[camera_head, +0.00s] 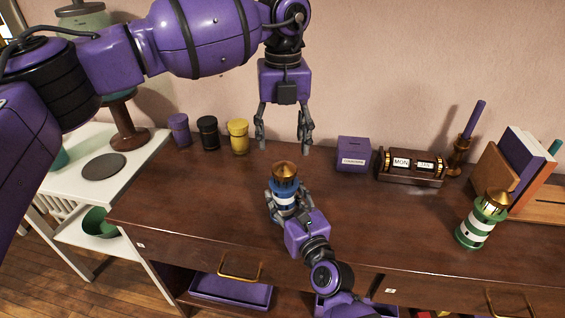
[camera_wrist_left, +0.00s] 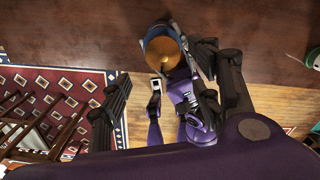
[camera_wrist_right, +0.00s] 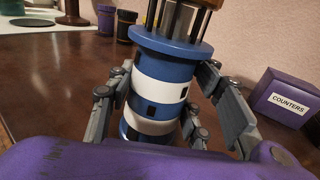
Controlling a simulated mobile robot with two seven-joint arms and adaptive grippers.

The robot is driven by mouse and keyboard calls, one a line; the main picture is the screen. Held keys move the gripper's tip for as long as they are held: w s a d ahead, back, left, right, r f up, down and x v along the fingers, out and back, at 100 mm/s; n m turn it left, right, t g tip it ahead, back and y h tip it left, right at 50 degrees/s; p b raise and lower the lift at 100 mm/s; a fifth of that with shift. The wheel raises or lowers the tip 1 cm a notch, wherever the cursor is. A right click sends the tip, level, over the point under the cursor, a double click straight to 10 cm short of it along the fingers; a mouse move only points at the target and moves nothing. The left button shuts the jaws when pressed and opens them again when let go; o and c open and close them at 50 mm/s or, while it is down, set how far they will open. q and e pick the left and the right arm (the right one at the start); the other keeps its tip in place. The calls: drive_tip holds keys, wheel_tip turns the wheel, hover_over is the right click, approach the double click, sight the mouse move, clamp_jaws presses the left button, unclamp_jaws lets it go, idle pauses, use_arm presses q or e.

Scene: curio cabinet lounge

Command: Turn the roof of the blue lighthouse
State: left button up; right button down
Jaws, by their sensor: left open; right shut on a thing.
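The blue lighthouse (camera_head: 286,196) stands upright on the dark wooden cabinet top. It has blue and white bands and a gold cone roof (camera_head: 285,170). My right gripper (camera_wrist_right: 160,118) is shut on the lighthouse's banded body; the right wrist view shows a finger on each side. The roof also shows from above in the left wrist view (camera_wrist_left: 165,52), while the right wrist view cuts off its top. My left gripper (camera_head: 283,143) hangs open and empty, pointing down, above and behind the lighthouse, clear of the roof.
A green lighthouse (camera_head: 474,232) stands at the right. Purple, black and yellow cups (camera_head: 238,137) stand at the back left. A purple counters box (camera_head: 354,154), a day calendar (camera_head: 411,166), a candle holder (camera_head: 458,156) and books (camera_head: 525,165) line the back right.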

sight(282, 164)
use_arm(q)
wheel_tip(282, 164, down, 8)
drive_tip(key=shift+r, duration=0.25)
drive_tip(key=c, duration=1.1)
